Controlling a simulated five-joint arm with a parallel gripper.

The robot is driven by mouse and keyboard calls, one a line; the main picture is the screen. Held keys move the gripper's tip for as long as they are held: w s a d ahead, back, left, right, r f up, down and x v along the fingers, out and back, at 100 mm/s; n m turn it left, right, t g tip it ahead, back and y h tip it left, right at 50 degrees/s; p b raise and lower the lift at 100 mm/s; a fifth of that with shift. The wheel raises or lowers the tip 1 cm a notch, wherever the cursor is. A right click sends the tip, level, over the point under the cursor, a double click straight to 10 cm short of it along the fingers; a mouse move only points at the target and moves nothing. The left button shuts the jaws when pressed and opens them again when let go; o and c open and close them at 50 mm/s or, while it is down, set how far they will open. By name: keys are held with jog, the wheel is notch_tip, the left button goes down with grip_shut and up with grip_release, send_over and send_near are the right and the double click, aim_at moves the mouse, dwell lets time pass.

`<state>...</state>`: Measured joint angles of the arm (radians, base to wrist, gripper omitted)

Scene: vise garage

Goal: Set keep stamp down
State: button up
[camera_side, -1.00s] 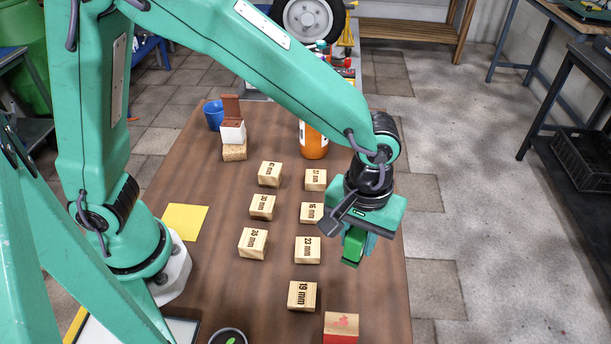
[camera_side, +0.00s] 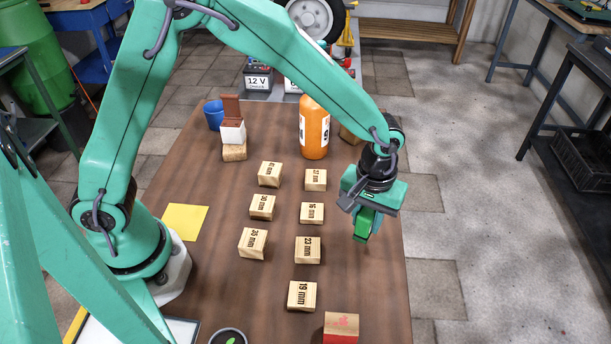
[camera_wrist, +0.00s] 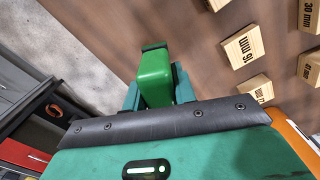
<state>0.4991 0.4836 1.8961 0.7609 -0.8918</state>
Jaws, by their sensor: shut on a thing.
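My gripper (camera_side: 366,208) is shut on a green stamp (camera_side: 363,226) with a dark end, at the right side of the brown table (camera_side: 371,290). In the wrist view the stamp (camera_wrist: 154,80) sits between the jaws (camera_wrist: 157,98), its dark end pointing away from my gripper. In the side view the stamp hangs below my gripper. Whether its lower end touches the table I cannot tell. A block with a red lower part and a red print on top (camera_side: 341,327) stands at the table's front.
Several marked wooden blocks (camera_side: 308,250) stand in two columns left of my gripper. An orange bottle (camera_side: 314,128) stands behind them. A yellow sheet (camera_side: 185,221) lies at left. A round dish with green inside (camera_side: 229,338) is at the front. The table's right edge is close to my gripper.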

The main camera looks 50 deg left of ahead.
aim_at(365, 230)
jog(key=shift+f, duration=1.85)
jog(key=shift+f, duration=0.1)
jog(key=o, duration=1)
notch_tip(365, 230, up, 12)
jog(key=shift+f, duration=0.1)
jog(key=shift+r, duration=0.2)
